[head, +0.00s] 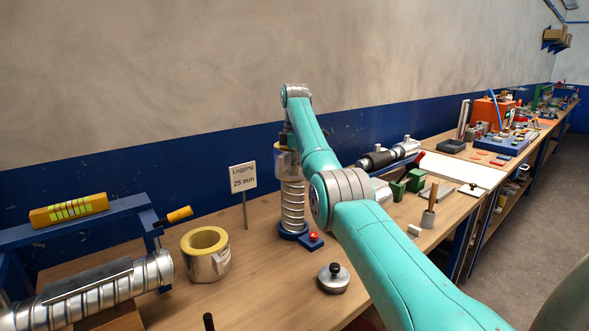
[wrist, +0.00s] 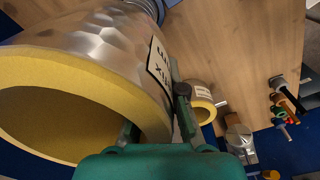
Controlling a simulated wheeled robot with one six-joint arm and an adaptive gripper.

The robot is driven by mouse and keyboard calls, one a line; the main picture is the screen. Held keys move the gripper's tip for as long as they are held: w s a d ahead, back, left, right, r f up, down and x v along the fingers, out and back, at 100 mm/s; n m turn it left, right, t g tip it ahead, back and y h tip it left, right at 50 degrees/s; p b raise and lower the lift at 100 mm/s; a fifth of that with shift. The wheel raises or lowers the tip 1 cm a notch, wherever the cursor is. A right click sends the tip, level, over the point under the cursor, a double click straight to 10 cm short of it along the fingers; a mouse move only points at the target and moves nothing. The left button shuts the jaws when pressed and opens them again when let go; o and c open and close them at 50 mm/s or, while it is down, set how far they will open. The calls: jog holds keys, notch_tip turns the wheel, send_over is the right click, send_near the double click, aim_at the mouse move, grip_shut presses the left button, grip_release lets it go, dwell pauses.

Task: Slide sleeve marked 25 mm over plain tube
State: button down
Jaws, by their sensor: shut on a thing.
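A spiral-ribbed metal tube (head: 292,208) stands upright in a blue base (head: 293,232). A silver-jacketed sleeve (head: 287,163) with yellow lining is at its upper part, partly hidden by my arm. My gripper (wrist: 155,125) is shut on the wall of this sleeve, which fills the left of the wrist view (wrist: 90,50). The sleeve's label is only partly visible and I cannot read its number. Ribbed metal shows just past its far end. I cannot tell whether it is around the tube or just above it. A second yellow-lined sleeve (head: 206,262) stands on the bench.
A sign reading "Lagging 25 mm" (head: 243,179) stands behind the second sleeve. A ribbed duct (head: 115,284) lies at the left, near a blue frame with a yellow level (head: 68,210). A black-knobbed metal disc (head: 333,278) is in front. Bench wood between these is clear.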

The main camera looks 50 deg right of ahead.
aim_at(295, 179)
jog(key=shift+f, duration=1.95)
jog(key=c, duration=1.2)
grip_release()
jog(key=shift+r, duration=3.7)
